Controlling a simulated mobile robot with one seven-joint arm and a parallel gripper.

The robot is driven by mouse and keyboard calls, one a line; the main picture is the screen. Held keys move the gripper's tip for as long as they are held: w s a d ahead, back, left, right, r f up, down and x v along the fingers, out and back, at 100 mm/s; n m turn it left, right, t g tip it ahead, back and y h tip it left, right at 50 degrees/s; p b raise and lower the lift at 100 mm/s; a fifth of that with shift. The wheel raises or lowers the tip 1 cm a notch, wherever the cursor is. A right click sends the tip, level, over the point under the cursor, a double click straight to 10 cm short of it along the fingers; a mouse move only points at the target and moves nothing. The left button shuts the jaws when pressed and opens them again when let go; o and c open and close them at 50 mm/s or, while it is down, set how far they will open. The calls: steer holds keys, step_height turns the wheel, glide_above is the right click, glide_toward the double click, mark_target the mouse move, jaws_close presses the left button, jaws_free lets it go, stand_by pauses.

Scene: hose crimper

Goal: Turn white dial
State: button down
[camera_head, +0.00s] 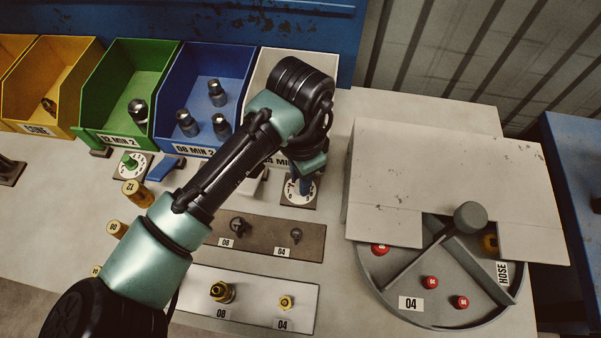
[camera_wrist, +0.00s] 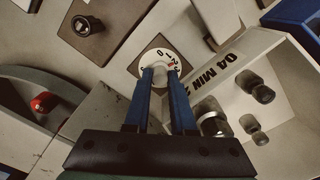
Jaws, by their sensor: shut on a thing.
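The white dial (camera_wrist: 159,76) sits on a round numbered face on a small dark plate, in front of the white bin (camera_wrist: 262,100) marked 04 MIN. In the wrist view its white knob lies between the blue fingertips of my gripper (camera_wrist: 160,74). My gripper is shut on the knob. In the head view the numbered dial face (camera_head: 293,194) shows below my gripper (camera_head: 305,186), and the knob is mostly hidden by the fingers. A 0 and part of the scale are readable in the wrist view.
Blue (camera_head: 205,95), green (camera_head: 125,90) and yellow (camera_head: 52,85) bins stand left of the white bin. A green dial (camera_head: 131,165) sits before the green bin. A rotary tray (camera_head: 395,305) with red caps is on the right. Plates with fittings (camera_head: 255,237) lie in front.

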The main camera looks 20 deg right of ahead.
stand_by(0.3)
steer(key=c, duration=0.8)
jaws_free()
steer(key=shift+o, duration=0.2)
steer(key=shift+r, duration=0.15)
step_height(320, 180, up, 13)
